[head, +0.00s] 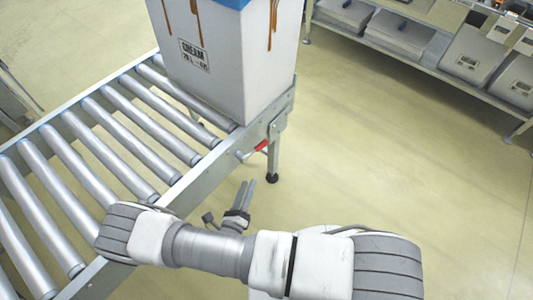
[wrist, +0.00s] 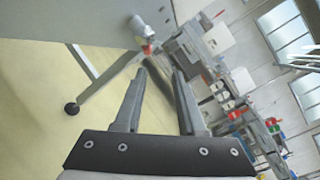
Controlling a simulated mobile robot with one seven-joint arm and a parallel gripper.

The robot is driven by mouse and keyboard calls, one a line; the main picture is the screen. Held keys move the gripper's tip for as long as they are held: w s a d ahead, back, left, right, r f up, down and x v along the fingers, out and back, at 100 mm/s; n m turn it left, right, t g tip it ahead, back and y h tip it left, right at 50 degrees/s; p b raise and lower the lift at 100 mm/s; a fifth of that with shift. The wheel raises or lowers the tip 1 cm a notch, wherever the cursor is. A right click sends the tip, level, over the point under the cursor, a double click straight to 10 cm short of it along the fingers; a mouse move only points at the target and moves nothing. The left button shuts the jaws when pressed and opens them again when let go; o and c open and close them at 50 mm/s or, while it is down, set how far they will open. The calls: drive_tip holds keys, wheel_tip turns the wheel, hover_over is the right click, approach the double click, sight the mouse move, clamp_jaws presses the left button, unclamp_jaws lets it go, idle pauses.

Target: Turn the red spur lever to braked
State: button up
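The red spur lever (head: 262,145) sits on the outer side of the conveyor frame, near its end leg. Its red grip points up and to the right from a grey pivot in the head view. In the wrist view its red end (wrist: 148,49) shows small, just beyond the fingertips. My gripper (head: 247,183) is below and a little left of the lever in the head picture, apart from it. In the wrist view my gripper (wrist: 160,73) has its two fingers apart with nothing between them. The lever's marked positions are too small to read.
The roller conveyor (head: 108,122) runs along the left. A tall white box (head: 240,75) labelled CREAM, with brown drips, stands on its far end. A conveyor leg (head: 272,162) stands just below the lever. A shelf with grey bins (head: 470,55) is at the upper right. Floor between is clear.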

drive_tip(key=w+d+f+b, duration=0.1)
drive_tip(key=w, duration=0.4)
drive_tip(key=w+d+f+n+y+b, duration=0.1)
drive_tip(key=w, duration=0.4)
drive_tip(key=w+d+f+n+b, duration=0.1)
drive_tip(key=w+d, duration=0.1)
drive_tip(key=w, duration=0.4)
drive_tip(key=shift+y, duration=0.4)
clamp_jaws()
drive_tip(key=shift+s, duration=0.1)
idle(0.8)
